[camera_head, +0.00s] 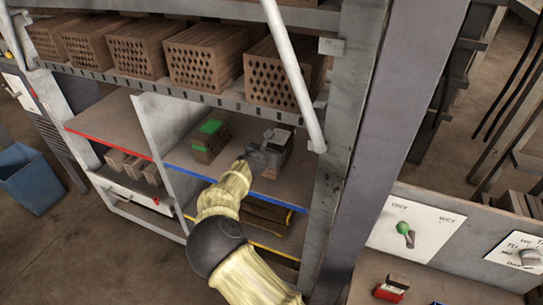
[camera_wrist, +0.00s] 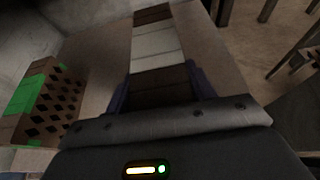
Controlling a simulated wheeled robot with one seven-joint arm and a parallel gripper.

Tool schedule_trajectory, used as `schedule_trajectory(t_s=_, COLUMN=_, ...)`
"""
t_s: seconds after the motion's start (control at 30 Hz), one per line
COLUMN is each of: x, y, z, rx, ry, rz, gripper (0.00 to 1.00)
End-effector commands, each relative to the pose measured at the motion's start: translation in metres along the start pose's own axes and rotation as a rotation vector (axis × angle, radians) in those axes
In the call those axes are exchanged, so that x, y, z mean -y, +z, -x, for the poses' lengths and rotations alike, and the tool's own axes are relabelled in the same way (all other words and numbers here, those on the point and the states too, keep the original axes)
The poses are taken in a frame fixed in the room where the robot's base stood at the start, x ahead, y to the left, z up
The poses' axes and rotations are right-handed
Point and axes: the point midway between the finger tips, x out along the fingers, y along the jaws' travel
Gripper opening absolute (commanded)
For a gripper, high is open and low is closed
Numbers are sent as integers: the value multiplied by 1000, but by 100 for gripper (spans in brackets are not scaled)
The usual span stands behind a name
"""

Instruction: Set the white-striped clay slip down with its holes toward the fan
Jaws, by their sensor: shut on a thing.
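The white-striped clay slip (camera_wrist: 157,48) is a long brown block with a broad pale band across it. In the wrist view it lies between my two fingers and points away from my gripper (camera_wrist: 157,88), which is shut on it. In the head view my gripper (camera_head: 268,152) holds the slip (camera_head: 284,138) over the blue-edged shelf (camera_head: 232,178), at its right side. I cannot tell if the slip touches the shelf. Its holes do not show clearly. The fan is not identifiable in either view.
A green-striped brick (camera_head: 211,138) stands left of the slip; its diamond holes face my wrist camera (camera_wrist: 55,108). Several hollow bricks (camera_head: 203,57) line the shelf above. A white diagonal bar (camera_head: 290,70) and a grey post (camera_head: 345,130) stand close on the right.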

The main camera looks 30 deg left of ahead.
Motion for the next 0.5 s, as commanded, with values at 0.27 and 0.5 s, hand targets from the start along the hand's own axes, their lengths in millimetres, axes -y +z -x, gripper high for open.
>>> schedule_trajectory(t_s=0.27, x=-3, y=-22, z=-8, rx=4, ry=4, rz=4, gripper=27)
schedule_trajectory(t_s=0.5, x=-4, y=-28, z=-10, rx=4, ry=5, rz=1, gripper=27)
